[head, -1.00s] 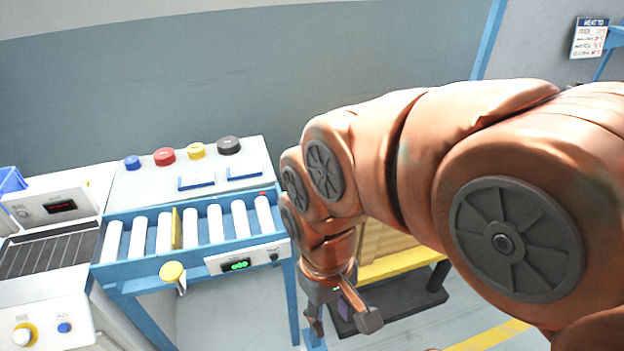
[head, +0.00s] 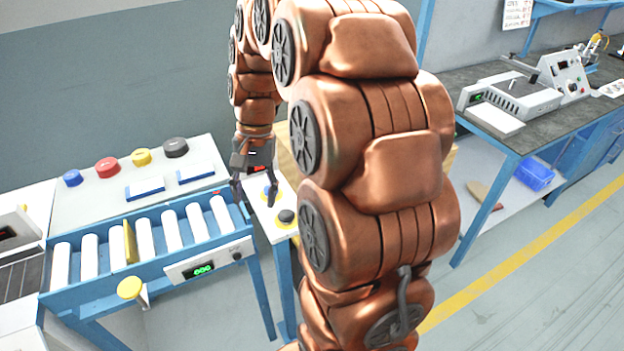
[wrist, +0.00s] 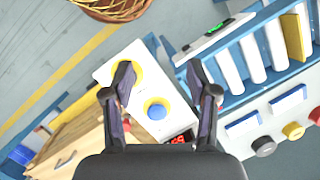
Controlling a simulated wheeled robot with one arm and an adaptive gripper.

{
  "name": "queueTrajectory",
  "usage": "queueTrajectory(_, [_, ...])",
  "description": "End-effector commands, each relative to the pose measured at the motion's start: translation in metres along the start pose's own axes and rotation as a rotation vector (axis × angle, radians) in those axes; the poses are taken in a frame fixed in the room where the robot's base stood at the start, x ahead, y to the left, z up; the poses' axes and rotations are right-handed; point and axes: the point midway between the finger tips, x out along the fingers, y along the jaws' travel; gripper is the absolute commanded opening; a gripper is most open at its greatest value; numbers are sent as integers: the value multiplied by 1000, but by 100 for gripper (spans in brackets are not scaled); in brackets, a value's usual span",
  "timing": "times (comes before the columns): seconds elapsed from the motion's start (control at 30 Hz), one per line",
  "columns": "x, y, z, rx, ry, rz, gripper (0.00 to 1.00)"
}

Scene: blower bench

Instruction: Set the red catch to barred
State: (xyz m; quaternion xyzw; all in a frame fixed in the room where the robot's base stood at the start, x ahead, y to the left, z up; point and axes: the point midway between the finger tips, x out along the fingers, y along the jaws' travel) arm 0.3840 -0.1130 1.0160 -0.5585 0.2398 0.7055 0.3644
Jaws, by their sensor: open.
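I cannot make out a red catch for certain. A tiny red mark (head: 219,191) shows at the far right end of the roller conveyor, too small to tell its form. My gripper (head: 254,194) is open and empty, pointing down over the left part of a white control box (head: 262,215) right of the conveyor. In the wrist view the fingers (wrist: 161,78) spread above this box. A blue knob (wrist: 157,111) on a yellow ring lies between them. The left finger partly covers a second yellow ring. A black knob (head: 286,216) shows on the box in the head view.
The blue-framed conveyor (head: 150,262) with white rollers stands left. Behind it, a panel carries several round buttons, including a red one (head: 107,167). A wicker basket (wrist: 112,8) shows at the wrist view's top. A bench (head: 520,130) stands right, beyond open floor.

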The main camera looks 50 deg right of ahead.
Motion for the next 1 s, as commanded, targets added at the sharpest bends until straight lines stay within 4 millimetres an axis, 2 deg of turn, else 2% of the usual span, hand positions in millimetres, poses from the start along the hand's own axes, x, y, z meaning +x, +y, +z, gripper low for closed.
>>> queueTrajectory(0.03, [-1,3,-19,62,-8,-18,58])
queueTrajectory(0.1, [-4,8,-44,144,-15,-40,58])
queueTrajectory(0.27, [-8,27,-98,334,-36,-90,58])
queueTrajectory(0.5, [-7,73,-176,614,-63,-166,58])
queueTrajectory(0.7, [-2,110,-215,776,-83,-203,58])
queueTrajectory(0.83, [1,122,-226,826,-92,-214,58])
queueTrajectory(1.0, [6,123,-229,841,-93,-218,58])
